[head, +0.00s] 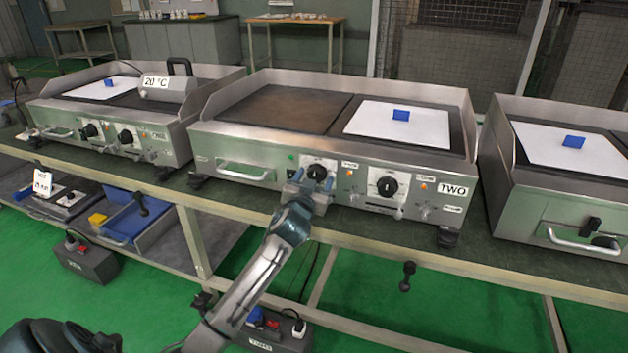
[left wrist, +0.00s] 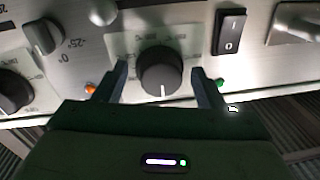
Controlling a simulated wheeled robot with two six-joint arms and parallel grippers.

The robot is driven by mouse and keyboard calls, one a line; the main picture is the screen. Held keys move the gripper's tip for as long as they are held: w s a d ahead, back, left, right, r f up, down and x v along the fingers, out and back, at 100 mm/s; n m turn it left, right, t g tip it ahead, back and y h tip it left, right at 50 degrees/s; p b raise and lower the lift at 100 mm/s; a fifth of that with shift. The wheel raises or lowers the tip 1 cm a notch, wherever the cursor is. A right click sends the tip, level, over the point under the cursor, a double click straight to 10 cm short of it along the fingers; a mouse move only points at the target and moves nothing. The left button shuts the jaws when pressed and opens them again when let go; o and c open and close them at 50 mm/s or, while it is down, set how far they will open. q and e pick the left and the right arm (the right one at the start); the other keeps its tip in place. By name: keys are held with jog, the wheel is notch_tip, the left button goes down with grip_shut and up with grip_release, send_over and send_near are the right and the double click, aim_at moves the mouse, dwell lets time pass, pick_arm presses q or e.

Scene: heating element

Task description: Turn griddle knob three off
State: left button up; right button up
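The middle griddle (head: 225,128) carries a label reading TWO (head: 452,189). My left gripper (head: 308,190) is at the left black knob (head: 317,172) on its front panel. In the left wrist view the fingers (left wrist: 160,86) are open on both sides of a round black knob (left wrist: 160,72), with a small gap at each side. The knob's white mark points down in that view. A second black knob (head: 387,186) sits to the right. The right-hand griddle (head: 530,190) is cut off by the frame, and no number label shows on it. My right gripper is not in view.
A left griddle (head: 60,112) holds a grey device marked 20 °C (head: 165,85); its label is too small to read. White sheets with blue blocks (head: 401,115) lie on the plates. A black rocker switch (left wrist: 229,32) is near the fingers. The bench edge (head: 470,262) runs below.

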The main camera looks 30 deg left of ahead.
pick_arm(q)
jog(key=v, duration=1)
jog(key=shift+s+d+p, duration=0.15)
jog(key=shift+s+p, duration=0.15)
jog(key=shift+s, duration=0.1)
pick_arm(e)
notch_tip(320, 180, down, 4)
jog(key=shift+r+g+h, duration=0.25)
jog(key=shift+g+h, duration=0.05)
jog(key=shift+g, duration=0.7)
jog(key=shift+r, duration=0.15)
